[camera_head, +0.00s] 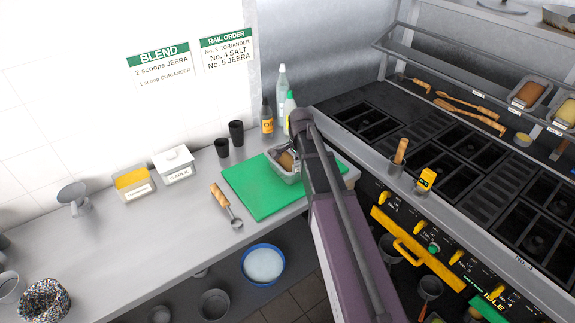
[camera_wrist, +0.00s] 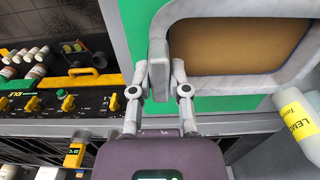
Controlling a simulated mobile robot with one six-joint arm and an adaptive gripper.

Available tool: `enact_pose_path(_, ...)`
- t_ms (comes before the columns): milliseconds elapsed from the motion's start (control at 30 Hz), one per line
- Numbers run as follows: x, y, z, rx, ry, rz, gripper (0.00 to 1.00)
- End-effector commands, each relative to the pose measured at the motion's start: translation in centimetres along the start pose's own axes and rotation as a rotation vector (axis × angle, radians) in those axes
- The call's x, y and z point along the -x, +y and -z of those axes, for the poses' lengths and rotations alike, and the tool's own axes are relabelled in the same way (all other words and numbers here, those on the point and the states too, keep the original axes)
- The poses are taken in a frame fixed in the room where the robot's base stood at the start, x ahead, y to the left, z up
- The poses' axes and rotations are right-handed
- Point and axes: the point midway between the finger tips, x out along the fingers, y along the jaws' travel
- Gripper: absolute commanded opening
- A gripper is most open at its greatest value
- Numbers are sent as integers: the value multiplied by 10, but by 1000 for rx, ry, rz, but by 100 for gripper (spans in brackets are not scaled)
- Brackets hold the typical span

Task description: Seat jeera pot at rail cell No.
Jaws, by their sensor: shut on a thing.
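A grey rectangular pot (camera_head: 284,176) of brown powder is at the green cutting board (camera_head: 250,197). I take it for the jeera pot, but I cannot read a label on it. In the wrist view the pot (camera_wrist: 178,12) fills the upper right, with its brown contents (camera_wrist: 225,45) level. My gripper (camera_wrist: 160,80) is shut on the pot's near wall. In the head view my arm hides the fingertips and part of the pot. I cannot tell whether the pot touches the board.
A wall sign (camera_head: 227,50) reads No. 3 coriander, No. 4 salt, No. 5 jeera. Bottles (camera_head: 267,118) and black cups (camera_head: 236,133) stand behind the board. The black stove top (camera_head: 440,150) lies between counter and rail.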

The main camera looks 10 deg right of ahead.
Motion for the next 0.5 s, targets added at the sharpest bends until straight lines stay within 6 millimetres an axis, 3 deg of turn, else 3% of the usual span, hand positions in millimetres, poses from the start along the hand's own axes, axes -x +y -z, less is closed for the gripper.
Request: enact_pose_path(500, 5, 0, 0, 0, 0, 0, 0)
